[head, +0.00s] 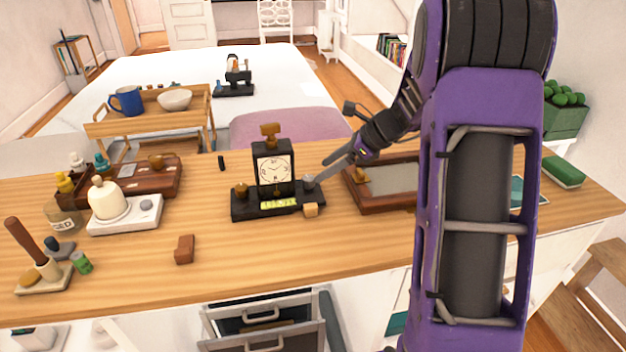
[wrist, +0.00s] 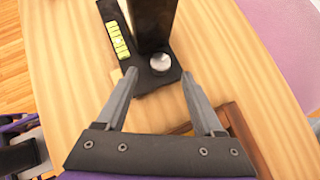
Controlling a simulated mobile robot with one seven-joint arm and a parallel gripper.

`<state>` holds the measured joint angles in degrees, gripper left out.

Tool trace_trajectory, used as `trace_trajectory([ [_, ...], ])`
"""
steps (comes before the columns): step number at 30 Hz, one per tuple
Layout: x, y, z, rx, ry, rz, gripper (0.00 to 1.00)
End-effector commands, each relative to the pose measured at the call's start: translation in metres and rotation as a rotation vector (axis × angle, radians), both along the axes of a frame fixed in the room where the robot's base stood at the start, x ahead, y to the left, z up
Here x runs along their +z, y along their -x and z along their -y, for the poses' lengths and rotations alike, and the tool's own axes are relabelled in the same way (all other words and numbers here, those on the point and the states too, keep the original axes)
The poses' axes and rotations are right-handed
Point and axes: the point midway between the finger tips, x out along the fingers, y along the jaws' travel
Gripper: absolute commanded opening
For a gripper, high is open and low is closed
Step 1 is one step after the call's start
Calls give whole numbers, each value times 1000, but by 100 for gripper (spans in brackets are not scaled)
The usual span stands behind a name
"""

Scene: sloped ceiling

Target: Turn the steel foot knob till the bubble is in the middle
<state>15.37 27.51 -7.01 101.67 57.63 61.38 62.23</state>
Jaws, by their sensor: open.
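A small black clock (head: 273,166) with a pale face stands upright on a black base (head: 250,207) in the middle of the wooden table. A yellow-green bubble level (head: 279,204) lies along the base's front; it also shows in the wrist view (wrist: 117,40). The bubble's place in it is too small to tell.
A wood-framed tray (head: 372,204) lies right of the clock, under my arm. A small wooden block (head: 311,210) is at the base's front right corner. A brown block (head: 184,249) lies front left. A white device (head: 125,214) stands left. The front middle of the table is clear.

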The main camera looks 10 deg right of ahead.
Motion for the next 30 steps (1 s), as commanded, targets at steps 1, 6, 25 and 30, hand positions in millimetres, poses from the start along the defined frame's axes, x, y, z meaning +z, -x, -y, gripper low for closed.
trace_trajectory([
  [1, -9, -3, -7, 1, -1, -1, 69],
  [6, -27, -12, -24, 1, 0, -1, 69],
  [25, -37, -18, -33, -2, -1, 1, 44],
  [30, -37, -18, -33, -2, 0, 1, 13],
])
